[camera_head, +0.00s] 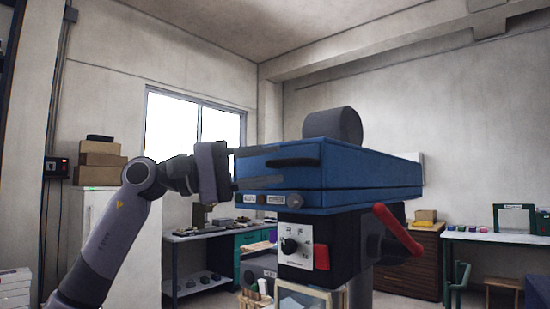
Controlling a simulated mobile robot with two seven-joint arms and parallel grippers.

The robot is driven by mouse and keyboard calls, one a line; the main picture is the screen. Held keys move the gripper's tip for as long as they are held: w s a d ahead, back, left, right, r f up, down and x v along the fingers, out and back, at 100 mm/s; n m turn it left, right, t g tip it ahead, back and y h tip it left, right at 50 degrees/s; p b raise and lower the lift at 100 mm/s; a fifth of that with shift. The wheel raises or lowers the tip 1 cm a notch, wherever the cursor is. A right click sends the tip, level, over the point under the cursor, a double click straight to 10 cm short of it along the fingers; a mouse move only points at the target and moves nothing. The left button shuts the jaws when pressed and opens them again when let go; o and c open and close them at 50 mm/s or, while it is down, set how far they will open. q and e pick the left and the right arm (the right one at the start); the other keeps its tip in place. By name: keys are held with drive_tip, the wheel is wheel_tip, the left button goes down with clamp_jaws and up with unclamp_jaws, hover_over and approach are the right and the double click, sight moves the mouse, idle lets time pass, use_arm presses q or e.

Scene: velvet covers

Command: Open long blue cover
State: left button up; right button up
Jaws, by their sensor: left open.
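The long blue cover (372,178) is the blue housing on top of a drill-press-like machine, and it looks shut. A dark handle (296,162) sits on its left front face. My left gripper (270,166) comes in from the left, with its fingers pointing right toward the handle. Its fingers are open, one above and one below the handle's level. I cannot tell whether they touch the cover. My right gripper is not in view.
A workbench (200,235) stands at the back left. Air above the cover is clear.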

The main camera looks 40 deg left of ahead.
use_arm(q)
drive_tip(key=shift+x, duration=0.95)
clamp_jaws()
drive_tip(key=shift+r, duration=0.15)
